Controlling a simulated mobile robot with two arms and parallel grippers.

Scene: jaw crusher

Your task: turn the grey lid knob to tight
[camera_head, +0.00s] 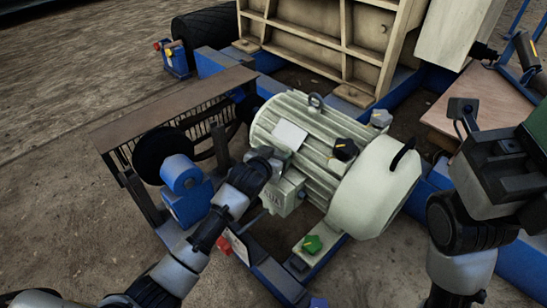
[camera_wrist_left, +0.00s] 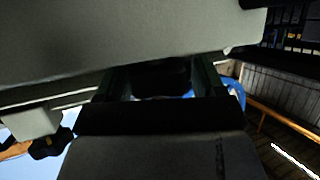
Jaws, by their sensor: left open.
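A grey knob with a yellow mark (camera_head: 380,118) sits on the far right top of the pale motor (camera_head: 325,135). I cannot tell whether it is the lid knob. My left gripper (camera_head: 270,158) is at the motor's terminal box (camera_head: 283,190) and hides part of it. Whether they touch is unclear. In the left wrist view the left gripper (camera_wrist_left: 160,82) is open, close under a large grey surface (camera_wrist_left: 120,30). I see no knob between its fingers. My right arm's dark end (camera_head: 490,165) is at the right; its fingers cannot be made out.
A black knob (camera_head: 345,149) is on the motor's side. A green knob (camera_head: 313,244) sits on the pale foot plate, and a red knob (camera_head: 222,245) is lower left. A pulley guard (camera_head: 165,105) stands left. Open ground lies at far left.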

